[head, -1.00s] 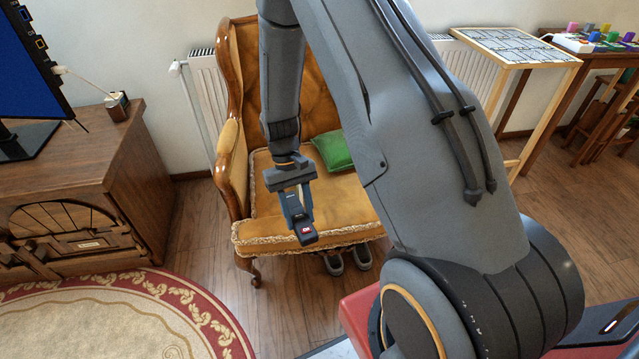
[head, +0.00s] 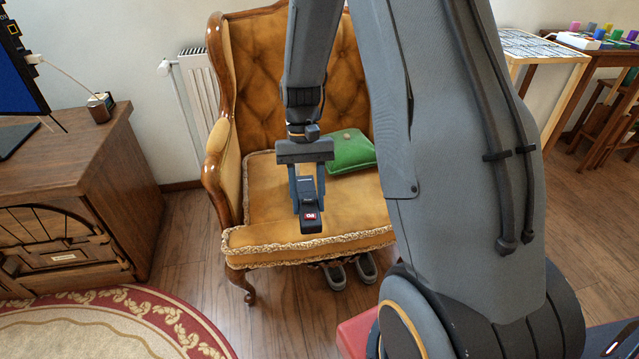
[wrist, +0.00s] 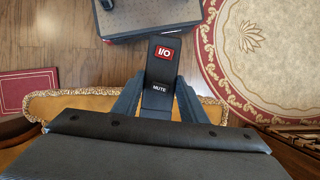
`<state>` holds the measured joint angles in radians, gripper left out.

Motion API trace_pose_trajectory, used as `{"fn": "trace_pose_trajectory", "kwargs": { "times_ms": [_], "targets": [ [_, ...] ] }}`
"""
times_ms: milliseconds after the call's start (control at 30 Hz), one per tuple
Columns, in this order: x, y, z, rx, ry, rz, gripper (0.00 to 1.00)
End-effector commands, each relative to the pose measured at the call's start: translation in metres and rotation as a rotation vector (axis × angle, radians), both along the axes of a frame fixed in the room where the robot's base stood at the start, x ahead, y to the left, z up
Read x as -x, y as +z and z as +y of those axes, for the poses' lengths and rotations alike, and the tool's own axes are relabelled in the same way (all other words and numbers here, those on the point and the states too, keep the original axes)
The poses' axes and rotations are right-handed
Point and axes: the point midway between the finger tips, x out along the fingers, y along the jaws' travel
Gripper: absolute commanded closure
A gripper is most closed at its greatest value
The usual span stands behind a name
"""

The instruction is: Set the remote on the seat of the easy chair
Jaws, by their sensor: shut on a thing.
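My gripper (head: 308,198) is shut on the remote (head: 310,218), a black bar with a red button at its near end. In the wrist view the remote (wrist: 161,72) stands out from between the two fingers, showing "I/O" and "MUTE" labels. In the head view the gripper and remote are in front of the easy chair's orange seat (head: 350,205), near its fringed front edge. The exact height above the seat is hard to tell. In the wrist view a strip of the seat (wrist: 70,103) shows under the fingers, partly hidden by my gripper.
A green cushion (head: 350,152) lies at the back of the seat. The chair has wooden-framed arms (head: 213,165) at its sides. Shoes (head: 352,270) stand on the floor under its front. A wooden cabinet (head: 75,165) is at the left, and a round rug (head: 110,325) lies in front.

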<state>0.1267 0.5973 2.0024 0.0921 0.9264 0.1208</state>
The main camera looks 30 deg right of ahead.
Motion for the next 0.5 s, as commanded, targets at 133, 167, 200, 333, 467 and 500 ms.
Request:
{"fn": "trace_pose_trajectory", "kwargs": {
  "times_ms": [133,167,200,333,467,500],
  "targets": [
    [-0.001,-0.007,-0.031,0.0,-0.243,-0.002,0.86],
    [-0.001,-0.008,-0.038,-0.001,-0.299,-0.002,0.86],
    [-0.001,-0.01,-0.048,-0.001,-0.382,-0.002,0.86],
    [-0.002,-0.019,-0.082,-0.001,-0.669,0.0,0.86],
    [-0.003,-0.026,-0.115,-0.002,-0.945,-0.003,0.86],
    [-0.004,-0.029,-0.124,-0.002,-1.027,-0.002,0.86]
  ]
}}
